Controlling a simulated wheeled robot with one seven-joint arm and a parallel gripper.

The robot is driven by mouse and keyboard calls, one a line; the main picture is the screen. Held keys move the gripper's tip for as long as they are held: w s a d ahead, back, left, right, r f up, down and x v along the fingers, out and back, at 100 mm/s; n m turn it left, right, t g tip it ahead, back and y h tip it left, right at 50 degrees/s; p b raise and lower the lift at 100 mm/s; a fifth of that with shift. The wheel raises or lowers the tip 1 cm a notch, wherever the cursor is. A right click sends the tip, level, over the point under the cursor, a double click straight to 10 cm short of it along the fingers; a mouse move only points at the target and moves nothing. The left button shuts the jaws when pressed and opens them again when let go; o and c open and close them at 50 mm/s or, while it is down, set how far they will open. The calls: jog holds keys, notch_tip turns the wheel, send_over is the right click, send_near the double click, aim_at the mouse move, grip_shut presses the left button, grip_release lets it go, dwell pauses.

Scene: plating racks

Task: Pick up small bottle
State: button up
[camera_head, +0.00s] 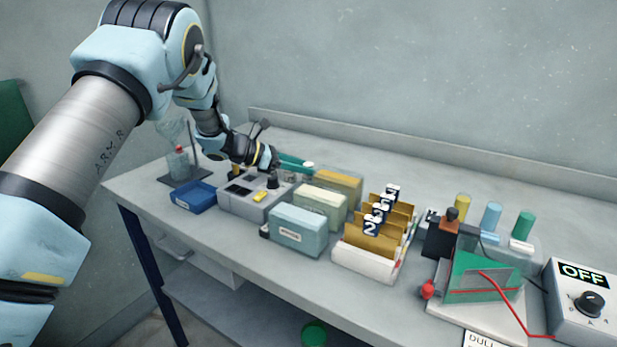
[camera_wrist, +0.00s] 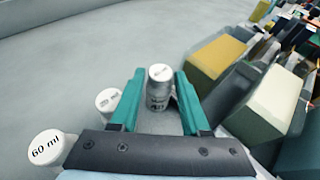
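In the wrist view, my gripper (camera_wrist: 157,78) has its two teal fingers apart, one on each side of a small grey bottle (camera_wrist: 158,92) with a white cap. Thin gaps seem to show beside the bottle, so I see no clear grip. The bottle stands upright; its cap marking is too blurred to read. Another white-capped bottle (camera_wrist: 107,100) stands left of the fingers. A larger cap marked "60 ml" (camera_wrist: 47,148) is nearer at lower left. In the head view my gripper (camera_head: 300,165) is low over the bench, behind the grey box; the bottles are mostly hidden there.
A yellow-topped box (camera_head: 338,181), a cream-topped box (camera_head: 320,199) and a light blue box (camera_head: 300,229) stand close to the gripper's right. A grey device (camera_head: 235,205) and a blue tray (camera_head: 193,197) are in front. The bench behind the gripper is clear to the wall.

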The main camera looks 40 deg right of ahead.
grip_shut()
jog(key=shift+r, duration=0.1)
dwell(0.3)
